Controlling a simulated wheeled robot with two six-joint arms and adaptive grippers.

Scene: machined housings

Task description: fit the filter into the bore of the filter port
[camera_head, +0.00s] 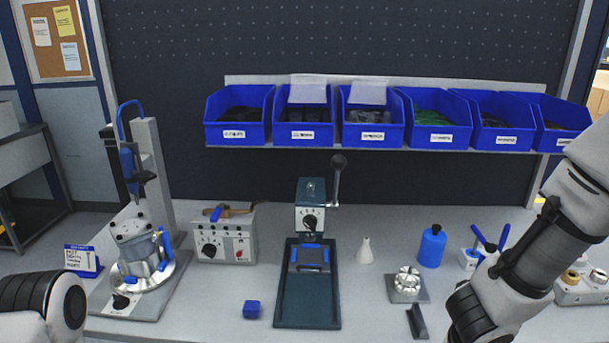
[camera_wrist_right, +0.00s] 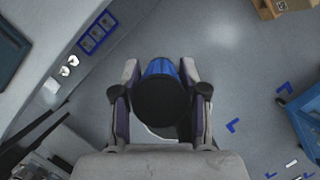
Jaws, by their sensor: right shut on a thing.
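In the right wrist view, my right gripper (camera_wrist_right: 160,100) is shut on a dark, round-ended piece with a blue band or body behind it (camera_wrist_right: 161,68), which looks like the filter. The piece is clear of any surface, with grey floor beyond it. In the head view only my right arm's links show at the right; the gripper is out of frame. A silver machined housing (camera_head: 142,247) sits in a round fixture with blue clamps under the stand at left. I cannot make out the filter port's bore. My left gripper is out of view; only an arm link shows at lower left.
A dark green press (camera_head: 307,311) stands mid-bench, with a grey control box (camera_head: 224,239) to its left. A small blue block (camera_head: 252,309), white cone (camera_head: 364,250), blue bottle (camera_head: 432,247) and metal chuck (camera_head: 407,283) stand around it. Blue bins (camera_head: 374,132) line the shelf.

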